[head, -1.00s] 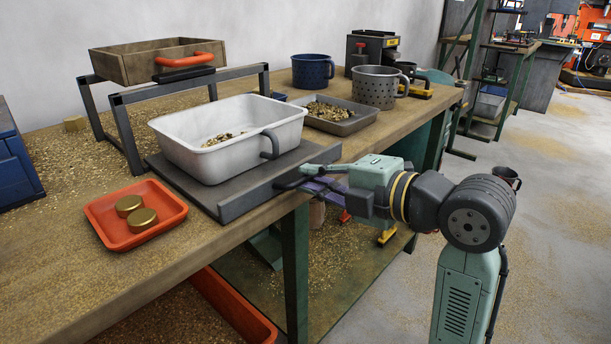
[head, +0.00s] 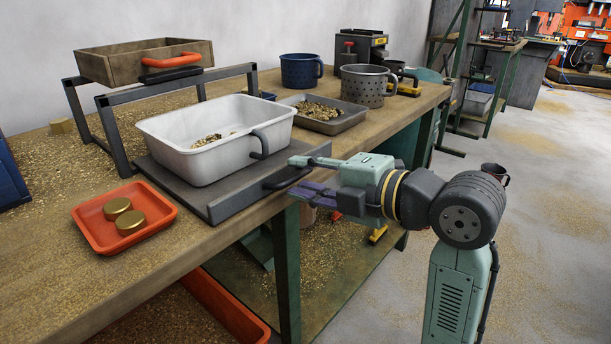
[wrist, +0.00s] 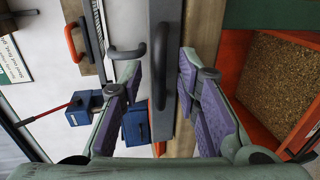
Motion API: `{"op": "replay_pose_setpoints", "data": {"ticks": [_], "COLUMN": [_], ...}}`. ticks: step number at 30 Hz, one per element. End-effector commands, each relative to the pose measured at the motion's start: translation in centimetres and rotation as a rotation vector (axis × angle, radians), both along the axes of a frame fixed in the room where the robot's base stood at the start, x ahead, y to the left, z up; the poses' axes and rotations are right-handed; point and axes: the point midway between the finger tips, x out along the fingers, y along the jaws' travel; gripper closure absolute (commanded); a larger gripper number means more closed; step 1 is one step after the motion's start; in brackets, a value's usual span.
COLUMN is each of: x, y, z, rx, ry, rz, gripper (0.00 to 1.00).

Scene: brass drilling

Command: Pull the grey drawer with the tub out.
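The grey drawer (head: 228,204) lies on the bench, its front panel at the bench's near edge. The white tub (head: 178,157) stands on it, upright, with loose bits inside; both show in front of the low dark rack (head: 108,131). The drawer's dark bar handle (head: 284,179) is on the front panel; in the wrist view the handle (wrist: 160,62) lies between my fingers, with gaps on both sides. My gripper (head: 295,174) is open around the handle, one finger above and one below. Whether a finger touches the handle is hard to tell.
A wooden drawer (head: 122,64) with an orange handle sits on the rack. An orange tray (head: 90,228) with two brass discs lies left of the grey drawer. A grey tray (head: 345,120) and mugs stand behind. Floor right of the bench is mostly clear.

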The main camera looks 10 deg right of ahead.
Motion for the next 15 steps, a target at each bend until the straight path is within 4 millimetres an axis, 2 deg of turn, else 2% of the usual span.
{"op": "replay_pose_setpoints", "data": {"ticks": [5, 15], "x": [-1.9, -7.4], "y": [-1.5, -5.5], "z": [0.6, 2.1], "rx": [0.000, 0.000], "ry": [-0.002, -0.002], "rz": [-0.006, -0.004], "gripper": [0.70, 0.70]}}
